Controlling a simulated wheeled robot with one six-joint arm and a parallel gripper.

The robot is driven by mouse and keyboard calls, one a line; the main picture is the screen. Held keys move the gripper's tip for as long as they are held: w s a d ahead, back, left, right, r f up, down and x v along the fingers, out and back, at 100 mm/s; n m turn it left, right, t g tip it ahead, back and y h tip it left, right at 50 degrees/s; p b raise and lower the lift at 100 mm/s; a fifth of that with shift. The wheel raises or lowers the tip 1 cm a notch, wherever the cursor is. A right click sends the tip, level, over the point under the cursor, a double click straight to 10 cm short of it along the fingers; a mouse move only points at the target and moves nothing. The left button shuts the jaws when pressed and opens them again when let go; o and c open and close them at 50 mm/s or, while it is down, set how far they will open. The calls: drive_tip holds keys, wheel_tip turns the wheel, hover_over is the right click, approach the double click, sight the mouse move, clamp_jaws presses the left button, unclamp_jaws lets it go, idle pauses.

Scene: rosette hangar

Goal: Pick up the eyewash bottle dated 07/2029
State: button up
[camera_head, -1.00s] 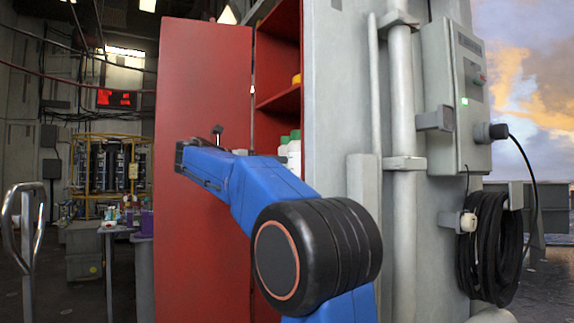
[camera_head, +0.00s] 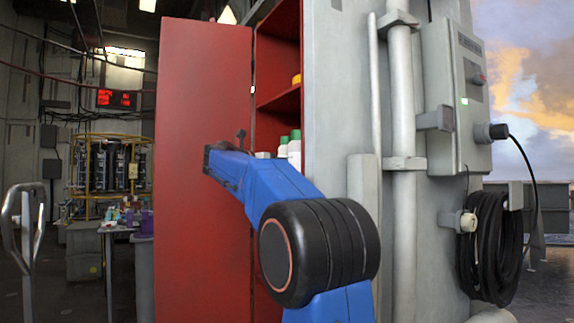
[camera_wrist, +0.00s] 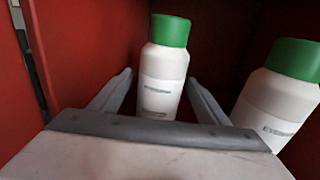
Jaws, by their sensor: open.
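Two white bottles with green caps stand in the red cabinet. In the wrist view one bottle (camera_wrist: 163,75) is upright between and beyond my gripper's open fingers (camera_wrist: 160,85). The second bottle (camera_wrist: 280,95) is to the right, outside the fingers, and cut by the frame edge. Both labels are too blurred to read a date. In the head view the white bottles (camera_head: 293,150) show partly beside the cabinet's grey side.
The red cabinet door (camera_head: 203,200) stands open at the left of my arm. The cabinet's red inner wall (camera_wrist: 80,50) is close on the left in the wrist view. An upper shelf (camera_head: 280,98) holds something yellow. A grey post and pipe (camera_head: 403,150) stand to the right.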

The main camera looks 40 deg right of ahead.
drive_tip(key=shift+c, duration=0.5)
drive_tip(key=c, duration=1.3)
drive_tip(key=shift+r, duration=0.1)
